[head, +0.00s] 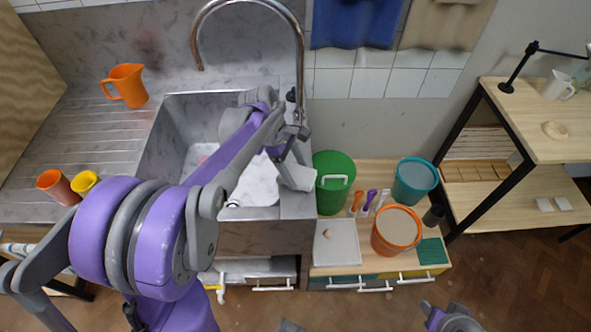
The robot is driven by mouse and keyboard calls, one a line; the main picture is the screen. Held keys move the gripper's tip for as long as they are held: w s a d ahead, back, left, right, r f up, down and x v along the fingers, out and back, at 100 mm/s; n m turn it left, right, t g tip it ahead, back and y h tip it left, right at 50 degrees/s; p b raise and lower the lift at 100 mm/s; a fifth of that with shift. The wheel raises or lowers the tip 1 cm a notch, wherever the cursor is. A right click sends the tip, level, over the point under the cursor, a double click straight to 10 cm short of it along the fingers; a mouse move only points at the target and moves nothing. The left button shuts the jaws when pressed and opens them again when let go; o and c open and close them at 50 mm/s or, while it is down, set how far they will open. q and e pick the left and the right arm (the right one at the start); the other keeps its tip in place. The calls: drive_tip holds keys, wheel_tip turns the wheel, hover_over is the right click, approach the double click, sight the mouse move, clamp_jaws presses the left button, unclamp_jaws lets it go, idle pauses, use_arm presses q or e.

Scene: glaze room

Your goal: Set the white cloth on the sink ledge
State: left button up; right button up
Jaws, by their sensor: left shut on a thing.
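My left gripper (283,158) reaches down over the right side of the sink. It is shut on the white cloth (300,179), a small pale piece that hangs at its fingertips. The cloth is over the sink ledge (297,207), the strip right of the basin (170,135). I cannot tell whether it touches the ledge. My left forearm covers part of the basin. A purple and grey part of my right arm shows at the bottom edge, but I cannot make out its gripper.
The tall curved tap (300,60) stands just behind my left gripper. A green bucket (334,196) stands close right of the ledge. An orange jug (126,86) and orange (56,186) and yellow cups (84,182) stand on the drainer. An orange bucket (396,238) stands further right.

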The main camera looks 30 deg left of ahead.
use_arm(q)
drive_tip(key=shift+f, duration=0.15)
drive_tip(key=o, duration=1.3)
